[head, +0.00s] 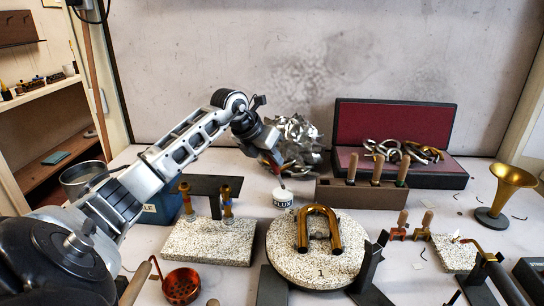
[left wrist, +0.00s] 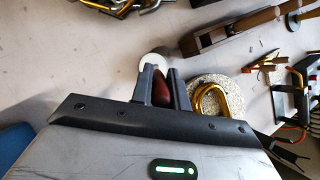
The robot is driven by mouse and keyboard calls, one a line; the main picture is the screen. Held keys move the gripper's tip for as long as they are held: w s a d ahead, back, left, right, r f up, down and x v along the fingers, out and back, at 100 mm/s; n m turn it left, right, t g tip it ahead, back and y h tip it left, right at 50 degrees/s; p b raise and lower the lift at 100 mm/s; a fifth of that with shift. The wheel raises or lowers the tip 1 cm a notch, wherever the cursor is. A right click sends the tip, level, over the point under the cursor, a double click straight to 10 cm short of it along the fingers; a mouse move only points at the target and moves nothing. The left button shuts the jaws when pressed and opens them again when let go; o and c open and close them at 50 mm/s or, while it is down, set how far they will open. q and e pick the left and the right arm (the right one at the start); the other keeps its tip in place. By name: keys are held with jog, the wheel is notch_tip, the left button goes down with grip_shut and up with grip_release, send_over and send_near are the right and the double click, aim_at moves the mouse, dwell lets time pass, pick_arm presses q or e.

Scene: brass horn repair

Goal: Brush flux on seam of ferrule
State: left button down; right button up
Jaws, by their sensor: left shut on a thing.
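My left gripper (head: 272,162) is shut on a brush with a dark red handle (left wrist: 161,92). The brush points down at the white flux jar (head: 283,198), its lower end at the jar's mouth; I cannot tell how deep it is. The jar also shows in the left wrist view (left wrist: 153,62), just beyond the fingertips. A brass U-shaped tube (head: 334,235) lies on a round speckled plate (head: 285,265) marked 1. Two upright brass pieces (head: 227,205) stand at the speckled slab on the left; I cannot tell which part is the ferrule. My right gripper is not in view.
A wooden block with handled tools (head: 360,194) stands right of the jar, before an open red-lined case (head: 405,130). Crumpled foil (head: 298,140) lies behind. A copper ladle (head: 181,286) is front left, a brass bell (head: 497,200) far right. Dark stands flank the round plate.

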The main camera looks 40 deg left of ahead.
pick_arm(q)
jog(key=shift+f+b, duration=0.45)
jog(key=shift+f, duration=0.15)
dwell(0.7)
dwell(0.6)
jog(key=shift+r+p, duration=0.4)
jog(key=shift+r, duration=0.05)
jog(key=shift+r+p, duration=2.4)
jog(key=shift+r, duration=0.75)
